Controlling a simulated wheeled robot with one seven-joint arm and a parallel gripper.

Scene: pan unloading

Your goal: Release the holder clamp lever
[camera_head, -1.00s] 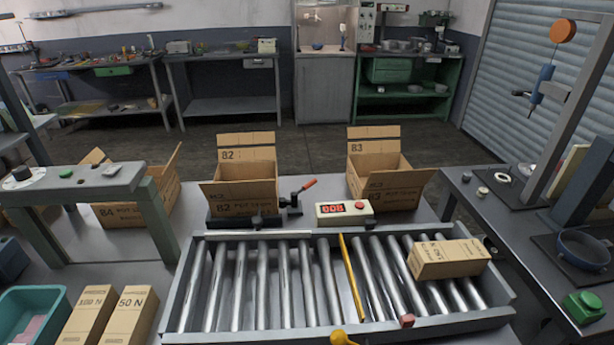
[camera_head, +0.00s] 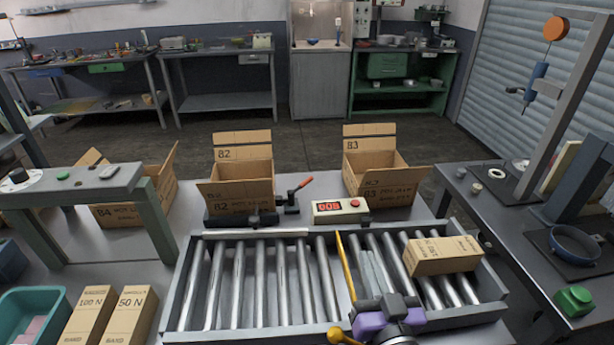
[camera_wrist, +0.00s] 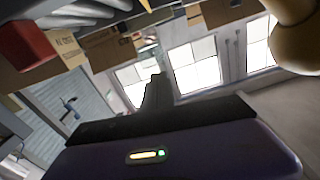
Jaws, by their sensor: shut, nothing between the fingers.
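The holder clamp lever (camera_head: 303,184), with a red grip, sits on a dark holder (camera_head: 243,219) in front of carton 82 and slants up to the right. I cannot make out the lever in the wrist view.
The roller conveyor (camera_head: 235,318) carries a carton (camera_head: 443,256) and a yellow bar (camera_head: 346,265). Open cartons 82 (camera_head: 238,192) and 83 (camera_head: 385,186) stand behind. A yellow knob (camera_head: 337,334) is near my gripper.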

